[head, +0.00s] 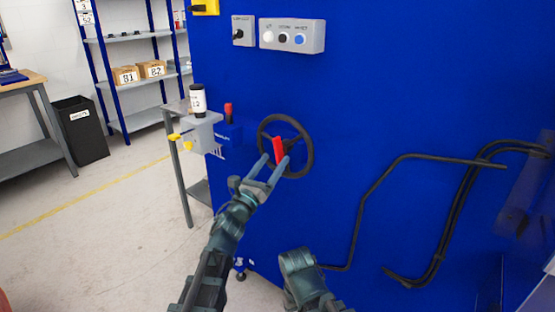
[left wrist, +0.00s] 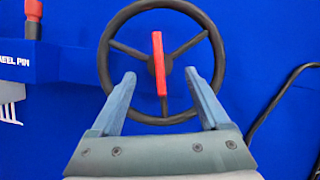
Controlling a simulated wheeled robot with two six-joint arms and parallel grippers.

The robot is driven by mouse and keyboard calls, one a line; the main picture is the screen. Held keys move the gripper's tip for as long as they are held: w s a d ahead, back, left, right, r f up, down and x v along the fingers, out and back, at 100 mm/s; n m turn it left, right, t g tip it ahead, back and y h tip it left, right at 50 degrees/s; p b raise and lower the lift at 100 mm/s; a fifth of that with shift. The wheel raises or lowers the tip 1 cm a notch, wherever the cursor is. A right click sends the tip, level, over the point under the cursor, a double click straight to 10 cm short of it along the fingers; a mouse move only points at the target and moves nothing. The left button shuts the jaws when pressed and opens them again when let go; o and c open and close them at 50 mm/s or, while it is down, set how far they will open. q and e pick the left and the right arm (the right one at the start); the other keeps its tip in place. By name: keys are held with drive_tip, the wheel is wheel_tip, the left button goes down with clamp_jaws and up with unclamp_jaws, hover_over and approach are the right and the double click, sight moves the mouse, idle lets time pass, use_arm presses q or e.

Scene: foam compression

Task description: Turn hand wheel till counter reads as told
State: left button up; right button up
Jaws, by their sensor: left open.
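The black hand wheel (head: 309,150) is upright on the blue machine front and fills the upper middle of the left wrist view (left wrist: 219,60). A red bar (head: 280,148) is in front of the wheel's middle and lower part; it also shows in the left wrist view (left wrist: 158,62). My left gripper (head: 274,161) is open at the wheel's lower part, its fingers (left wrist: 160,76) on either side of the red bar with gaps. Whether the fingers touch the wheel is unclear. I see no readable counter. My right gripper is not in view.
A blue holder (left wrist: 75,66) with a red-topped pin (head: 228,110) is left of the wheel. A button panel (head: 292,36) is above it. Black pipes (head: 362,205) run at the right. A grey side table (head: 180,107) and a black bin (head: 80,130) stand left.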

use_arm(q)
drive_tip(key=b+v, duration=0.3)
drive_tip(key=v, duration=0.7)
drive_tip(key=w+a+f+n+g+y, duration=0.1)
drive_tip(key=w+a+f+n+y, duration=0.1)
drive_tip(key=f+n+y, duration=0.45)
drive_tip(key=w+a+f+n+y, duration=0.2)
drive_tip(key=n+y, duration=0.2)
drive_tip(key=n, duration=0.5)
drive_tip(key=s+f+n+g+y, duration=0.35)
drive_tip(key=f+n+g, duration=0.25)
drive_tip(key=f+n, duration=0.4)
drive_tip(key=s+d+f+n+g, duration=0.2)
drive_tip(key=s+f+n+g, duration=0.15)
drive_tip(key=s, duration=0.35)
drive_tip(key=s+d+f+n+g+h, duration=0.1)
drive_tip(key=s+f+n+g, duration=0.3)
drive_tip(key=s, duration=0.3)
drive_tip(key=s+d+f+n+g, duration=0.2)
drive_tip(key=s+f+g, duration=0.2)
drive_tip(key=s+g, duration=0.15)
wheel_tip(320, 180, up, 31)
drive_tip(key=s+p, duration=0.1)
drive_tip(key=p, duration=3)
drive_tip(key=shift+s+n+t, duration=0.3)
drive_tip(key=shift+s, duration=0.1)
